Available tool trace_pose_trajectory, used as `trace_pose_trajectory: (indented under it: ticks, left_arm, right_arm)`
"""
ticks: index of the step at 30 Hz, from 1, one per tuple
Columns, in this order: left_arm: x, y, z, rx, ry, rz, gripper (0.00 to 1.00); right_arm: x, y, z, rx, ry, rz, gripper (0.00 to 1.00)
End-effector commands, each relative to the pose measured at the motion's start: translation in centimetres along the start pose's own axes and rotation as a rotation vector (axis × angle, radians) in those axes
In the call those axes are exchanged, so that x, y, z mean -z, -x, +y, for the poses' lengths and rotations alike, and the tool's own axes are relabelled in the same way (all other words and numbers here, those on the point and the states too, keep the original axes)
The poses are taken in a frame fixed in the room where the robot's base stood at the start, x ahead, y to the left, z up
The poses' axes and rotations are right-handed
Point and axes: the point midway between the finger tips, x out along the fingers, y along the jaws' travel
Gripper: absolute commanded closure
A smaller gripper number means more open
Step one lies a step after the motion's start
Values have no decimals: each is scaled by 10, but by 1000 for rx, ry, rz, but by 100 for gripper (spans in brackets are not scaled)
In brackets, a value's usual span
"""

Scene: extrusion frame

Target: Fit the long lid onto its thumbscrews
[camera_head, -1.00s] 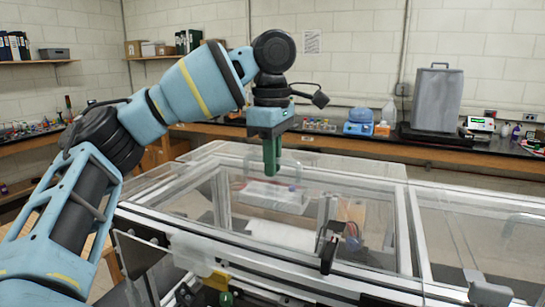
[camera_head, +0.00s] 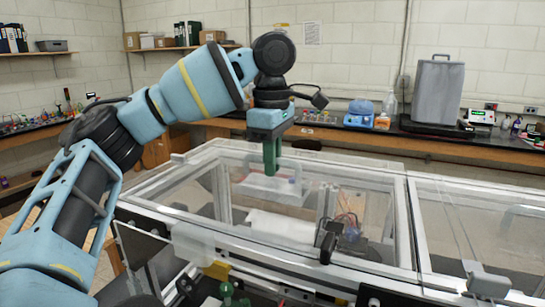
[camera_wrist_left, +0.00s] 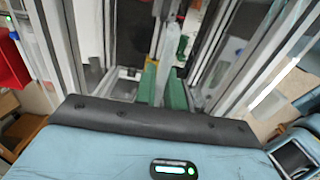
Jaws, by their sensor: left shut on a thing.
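My left gripper (camera_head: 272,172) is above the middle of the clear-topped extrusion frame (camera_head: 407,225), green fingers pointing down. It is shut on a pale, see-through piece (camera_head: 262,190), which may be the long lid; its outline is hard to tell from the clear panels behind it. In the left wrist view a pale strip (camera_wrist_left: 169,48) runs up from between the green fingers (camera_wrist_left: 162,88). I cannot tell whether the held piece touches the frame. I cannot make out the thumbscrews for certain.
A white roll (camera_head: 278,225) and wires (camera_head: 350,222) show through the clear panels. A bench (camera_head: 350,135) with a grey case (camera_head: 436,90) and bottles runs along the back wall.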

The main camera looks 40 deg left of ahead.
Motion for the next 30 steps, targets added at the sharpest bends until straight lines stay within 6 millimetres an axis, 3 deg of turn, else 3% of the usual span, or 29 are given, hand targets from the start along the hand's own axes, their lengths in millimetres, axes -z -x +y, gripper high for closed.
trace_pose_trajectory:
  ticks: [20,21,26,30]
  left_arm:
    - [0,-10,-1,-5,-1,-3,100]
    - [0,-9,-1,-5,-1,-3,85]
    - [0,-10,-1,-3,-1,-2,64]
    - [0,-11,0,-2,-1,-1,63]
  right_arm:
    - [1,0,0,0,0,2,64]
    - [1,0,0,0,0,2,64]
    - [1,0,0,0,0,1,64]
    - [0,0,0,0,0,1,64]
